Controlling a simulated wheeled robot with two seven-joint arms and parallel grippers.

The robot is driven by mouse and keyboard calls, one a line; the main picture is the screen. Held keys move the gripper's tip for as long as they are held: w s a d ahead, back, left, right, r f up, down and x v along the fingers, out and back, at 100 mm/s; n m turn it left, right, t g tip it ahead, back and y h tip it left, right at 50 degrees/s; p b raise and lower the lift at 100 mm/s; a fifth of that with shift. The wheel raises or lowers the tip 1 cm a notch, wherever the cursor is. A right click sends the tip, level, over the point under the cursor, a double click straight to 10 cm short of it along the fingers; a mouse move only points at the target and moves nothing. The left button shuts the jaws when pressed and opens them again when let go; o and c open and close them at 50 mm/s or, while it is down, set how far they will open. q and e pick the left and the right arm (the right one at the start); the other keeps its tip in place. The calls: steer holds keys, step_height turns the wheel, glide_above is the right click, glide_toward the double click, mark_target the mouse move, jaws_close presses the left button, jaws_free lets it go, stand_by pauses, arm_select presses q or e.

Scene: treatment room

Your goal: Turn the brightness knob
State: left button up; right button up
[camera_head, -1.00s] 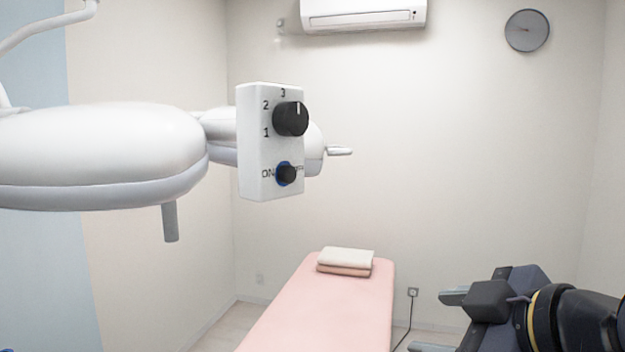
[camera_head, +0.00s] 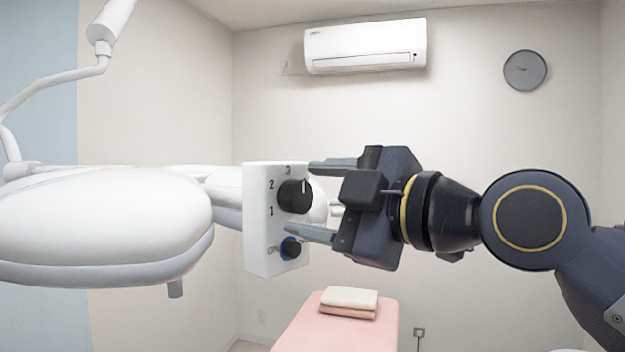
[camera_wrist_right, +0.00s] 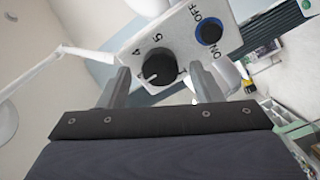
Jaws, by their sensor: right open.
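The brightness knob (camera_head: 295,196) is a round black dial with a white pointer line, on a white control box (camera_head: 259,222) marked with numbers. In the head view its pointer points up, near the 3. A smaller blue-ringed ON/OFF knob (camera_head: 291,247) sits below it. My right gripper (camera_head: 309,200) is open, one finger above and one below the knob's level, just to its right. In the right wrist view the knob (camera_wrist_right: 160,68) lies between and beyond the fingertips (camera_wrist_right: 160,75), with no clear contact. My left gripper is not in view.
The box is fixed to a large white lamp head (camera_head: 100,225) on the left, with a jointed white arm (camera_head: 50,88) above it. A pink bed (camera_head: 335,335) with folded towels (camera_head: 349,300) stands below. The space right of the box holds my right arm.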

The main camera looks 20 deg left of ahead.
steer(key=shift+w+a, duration=0.2)
steer(key=shift+a, duration=0.2)
steer(key=c, duration=1)
steer(key=shift+m, duration=0.4)
steer(key=m, duration=0.5)
steer(key=shift+s+m+p, duration=0.1)
steer(key=shift+m+p, duration=0.2)
steer(key=shift+p, duration=0.05)
steer(key=m, duration=0.5)
steer(key=shift+p, duration=0.4)
steer(key=shift+m, duration=0.3)
